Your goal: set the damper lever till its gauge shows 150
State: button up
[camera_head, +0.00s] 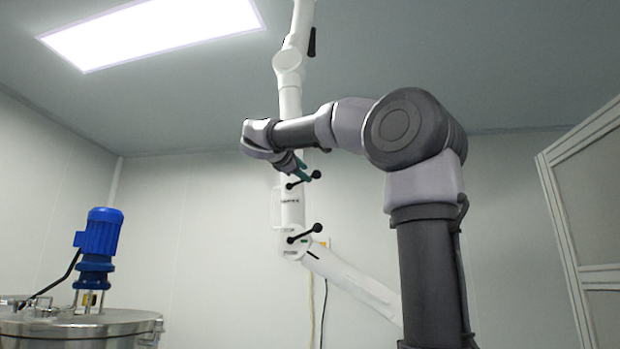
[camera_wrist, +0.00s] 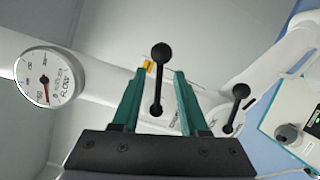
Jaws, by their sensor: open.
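A white duct arm carries two black ball-ended levers in the head view, an upper one (camera_head: 303,181) and a lower one (camera_head: 304,234). My gripper (camera_head: 302,174) is at the upper lever. In the wrist view my gripper (camera_wrist: 158,75) is open, with one lever (camera_wrist: 158,85) between its green fingers and clear space on both sides of the rod. A second lever (camera_wrist: 235,108) stands to the right. A round white gauge marked FLOW (camera_wrist: 48,76) is at the left; its red needle points towards the picture's bottom. Its numbers are too small to read surely.
A steel vessel (camera_head: 80,325) with a blue motor (camera_head: 98,240) stands at lower left. A framed panel (camera_head: 585,190) is at the right. A teal-and-white device (camera_wrist: 295,125) shows at the wrist view's right edge.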

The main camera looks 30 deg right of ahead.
jog(key=x, duration=0.5)
jog(key=shift+w+d, duration=0.2)
jog(key=shift+d, duration=0.05)
grip_shut()
